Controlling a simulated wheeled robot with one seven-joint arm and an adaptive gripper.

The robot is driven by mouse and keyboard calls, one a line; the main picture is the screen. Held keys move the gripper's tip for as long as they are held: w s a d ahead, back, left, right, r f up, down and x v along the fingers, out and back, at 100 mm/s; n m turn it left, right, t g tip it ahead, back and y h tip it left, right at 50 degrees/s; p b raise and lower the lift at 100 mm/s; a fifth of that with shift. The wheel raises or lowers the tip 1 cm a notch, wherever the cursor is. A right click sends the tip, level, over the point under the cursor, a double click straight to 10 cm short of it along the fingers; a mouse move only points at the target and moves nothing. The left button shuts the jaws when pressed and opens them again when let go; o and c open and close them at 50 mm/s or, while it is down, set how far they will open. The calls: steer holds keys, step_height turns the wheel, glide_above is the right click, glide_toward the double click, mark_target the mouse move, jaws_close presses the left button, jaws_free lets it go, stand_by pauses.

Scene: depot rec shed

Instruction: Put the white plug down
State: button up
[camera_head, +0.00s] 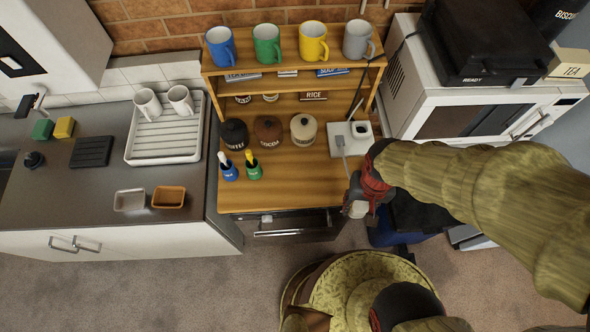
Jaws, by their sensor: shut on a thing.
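The white plug (356,209) shows as a small pale block at the end of my gripper (360,203). My gripper is shut on it, just off the front right corner of the wooden shelf unit (290,192), above the floor. My red and dark wrist hides part of the hold. A white socket box (358,131) stands at the right of the unit's worktop, with a grey lead (345,160) running from it toward my gripper. Whether this lead joins the plug cannot be told.
The worktop's front middle is clear. Mugs (267,46) line the top shelf. A white microwave (470,108) stands right, a dark blue bin (392,232) below.

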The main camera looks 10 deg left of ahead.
steer(key=shift+w+a+n, duration=0.1)
steer(key=shift+w+n, duration=0.1)
steer(key=shift+n, duration=0.1)
steer(key=shift+w+a+f, duration=0.1)
steer(key=shift+w+f, duration=0.15)
steer(key=shift+w, duration=0.2)
steer(key=w+a+f, duration=0.1)
steer(key=w+f, duration=0.2)
steer(key=w, duration=0.1)
steer(key=w+a+f+b, duration=0.1)
steer(key=w+f, duration=0.2)
steer(key=w, duration=0.1)
steer(key=w+a+f, duration=0.1)
steer(key=w+f, duration=0.2)
steer(key=w, duration=0.1)
steer(key=shift+w+a+f, duration=0.1)
steer(key=shift+w+f, duration=0.1)
steer(key=shift+w, duration=0.05)
steer(key=shift+w+f+b, duration=0.1)
steer(key=shift+f+b, duration=0.3)
steer(key=shift+f, duration=1.15)
steer(key=shift+f, duration=0.1)
steer(key=o, duration=1.2)
steer(key=shift+c, duration=0.2)
